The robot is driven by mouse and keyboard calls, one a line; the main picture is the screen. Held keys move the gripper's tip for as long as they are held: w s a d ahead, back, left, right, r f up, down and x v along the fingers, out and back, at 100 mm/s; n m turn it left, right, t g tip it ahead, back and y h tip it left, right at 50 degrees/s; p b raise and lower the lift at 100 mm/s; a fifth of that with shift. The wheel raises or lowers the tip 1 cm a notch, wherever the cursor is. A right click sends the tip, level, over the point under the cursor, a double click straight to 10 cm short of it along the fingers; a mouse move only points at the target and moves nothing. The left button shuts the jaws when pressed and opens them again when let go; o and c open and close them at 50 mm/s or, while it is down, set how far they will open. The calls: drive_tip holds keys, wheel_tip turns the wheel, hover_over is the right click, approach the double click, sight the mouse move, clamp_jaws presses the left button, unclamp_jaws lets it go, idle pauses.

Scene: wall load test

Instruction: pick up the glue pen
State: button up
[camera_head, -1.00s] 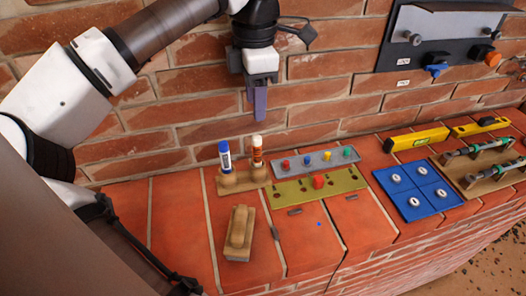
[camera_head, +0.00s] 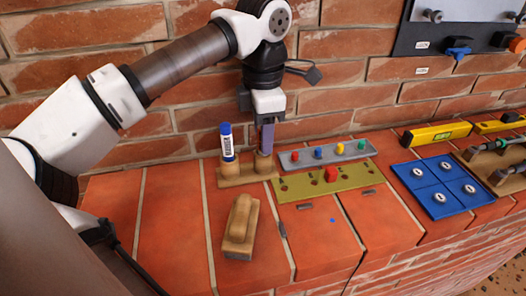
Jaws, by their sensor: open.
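A wooden holder (camera_head: 231,183) stands on the brick ledge near the wall. A white pen with a blue cap and a dark label (camera_head: 228,146) stands upright in its left place. In the earlier view an orange and white pen stood in the right place; my gripper now hides that spot. Which of the two is the glue pen, I cannot tell from the labels. My gripper (camera_head: 266,148) points down at the right place of the holder, with its jaws open. Whether the orange pen is between the jaws is hidden.
A wooden float (camera_head: 239,226) lies in front of the holder. Right of it are a grey strip with coloured pegs (camera_head: 328,157), an olive board (camera_head: 345,178), a blue tile panel (camera_head: 430,200) and a yellow level (camera_head: 436,133). The brick wall is close behind.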

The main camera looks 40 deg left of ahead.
drive_tip(key=shift+f, duration=0.3)
clamp_jaws()
drive_tip(key=shift+r, duration=0.1)
